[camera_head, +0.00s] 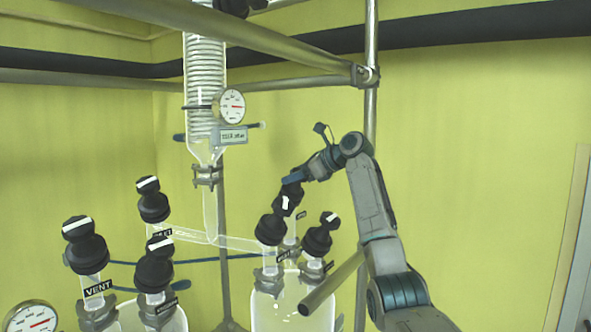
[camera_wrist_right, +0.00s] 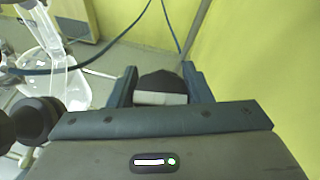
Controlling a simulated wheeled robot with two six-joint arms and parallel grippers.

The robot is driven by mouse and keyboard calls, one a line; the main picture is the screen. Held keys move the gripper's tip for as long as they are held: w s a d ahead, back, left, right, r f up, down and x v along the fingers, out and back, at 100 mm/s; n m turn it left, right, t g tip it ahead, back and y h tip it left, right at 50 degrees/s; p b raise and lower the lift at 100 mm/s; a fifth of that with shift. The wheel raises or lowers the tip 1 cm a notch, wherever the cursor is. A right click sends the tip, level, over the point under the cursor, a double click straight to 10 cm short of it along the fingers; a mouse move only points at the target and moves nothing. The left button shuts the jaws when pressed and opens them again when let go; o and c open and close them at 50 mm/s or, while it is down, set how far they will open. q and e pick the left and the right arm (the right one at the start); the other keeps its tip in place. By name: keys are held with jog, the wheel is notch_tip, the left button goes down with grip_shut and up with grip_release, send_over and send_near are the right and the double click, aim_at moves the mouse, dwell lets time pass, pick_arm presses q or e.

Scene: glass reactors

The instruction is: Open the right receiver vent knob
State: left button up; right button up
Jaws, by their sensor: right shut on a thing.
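The right receiver (camera_head: 290,312) is a clear glass vessel at the lower middle of the head view, with several black knobs on its necks. My right gripper (camera_head: 292,182) reaches in from the right and is shut on the rear black knob (camera_head: 287,203). The right wrist view shows this knob (camera_wrist_right: 160,82) between the two blue fingers, its white stripe running across from finger to finger. The small label by its neck is too small to read. Two other knobs, front left (camera_head: 271,230) and right (camera_head: 317,238), stand close by. My left gripper is not in view.
A glass condenser (camera_head: 205,90) with a dial gauge (camera_head: 231,106) hangs behind on the left. The left vessel's knobs, one labelled VENT (camera_head: 97,288), stand at lower left. Metal rails (camera_head: 290,50) cross above, and an upright pole (camera_head: 371,100) stands behind my right arm.

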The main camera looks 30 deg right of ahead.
jog(key=shift+r+n+g+y+p, duration=0.1)
jog(key=shift+n+g+y+p, duration=0.5)
jog(key=shift+n+p, duration=0.45)
jog(key=shift+n, duration=0.35)
jog(key=o, duration=1)
jog(key=shift+a, duration=0.1)
jog(key=shift+s, duration=0.15)
jog(key=shift+s+d+b, duration=0.25)
jog(key=shift+d+b, duration=0.05)
jog(key=shift+b, duration=0.25)
jog(key=b+v, duration=0.2)
jog(key=v, duration=0.4)
jog(key=shift+s+r+b, duration=0.2)
jog(key=shift+r+b, duration=0.05)
jog(key=shift+b, duration=0.15)
jog(key=shift+d, duration=0.1)
